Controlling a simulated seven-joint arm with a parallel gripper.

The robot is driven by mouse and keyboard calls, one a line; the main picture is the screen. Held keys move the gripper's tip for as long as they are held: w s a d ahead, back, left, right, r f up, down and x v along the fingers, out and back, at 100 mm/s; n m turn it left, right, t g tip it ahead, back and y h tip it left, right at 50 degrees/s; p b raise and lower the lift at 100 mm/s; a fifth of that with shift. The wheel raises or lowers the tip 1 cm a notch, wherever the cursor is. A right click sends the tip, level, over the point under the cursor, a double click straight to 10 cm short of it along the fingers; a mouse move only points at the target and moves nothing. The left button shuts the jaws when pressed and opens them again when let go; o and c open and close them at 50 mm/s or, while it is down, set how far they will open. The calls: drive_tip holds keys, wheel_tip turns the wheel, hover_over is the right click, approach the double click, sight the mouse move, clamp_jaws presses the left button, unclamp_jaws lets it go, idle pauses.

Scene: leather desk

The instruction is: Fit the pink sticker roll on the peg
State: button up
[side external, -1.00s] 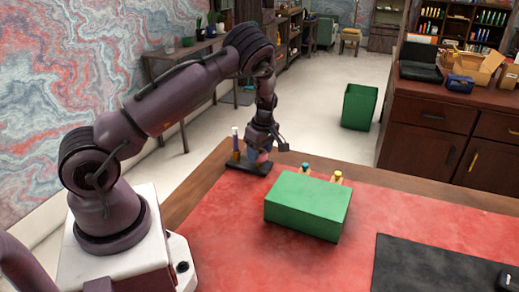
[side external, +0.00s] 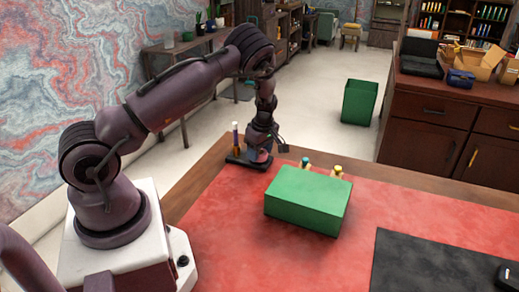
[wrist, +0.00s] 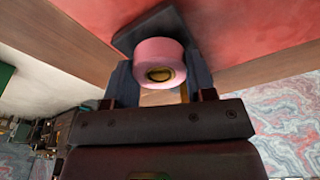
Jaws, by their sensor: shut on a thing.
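The pink sticker roll (wrist: 155,50) is between the two fingers of my gripper (wrist: 158,85) in the wrist view, with its round hole facing the camera. A brass-coloured ring or tip shows inside the hole; I cannot tell whether it is the peg. The dark stand base (wrist: 140,22) lies behind the roll. In the side view my gripper (side external: 258,154) is low over the right part of the dark stand (side external: 233,160), and the roll is mostly hidden there. A slim upright post (side external: 235,138) rises from the stand's left part, beside my gripper.
A green box (side external: 307,200) stands right of the stand on the red leather desk top (side external: 220,235). Several small bottles (side external: 337,170) show behind it. A black mat (side external: 430,270) lies at the lower right. The desk's wooden edge is close behind the stand.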

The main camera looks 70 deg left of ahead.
drive_tip(key=shift+f, duration=0.4)
drive_tip(key=o, duration=1)
drive_tip(key=shift+r, duration=4)
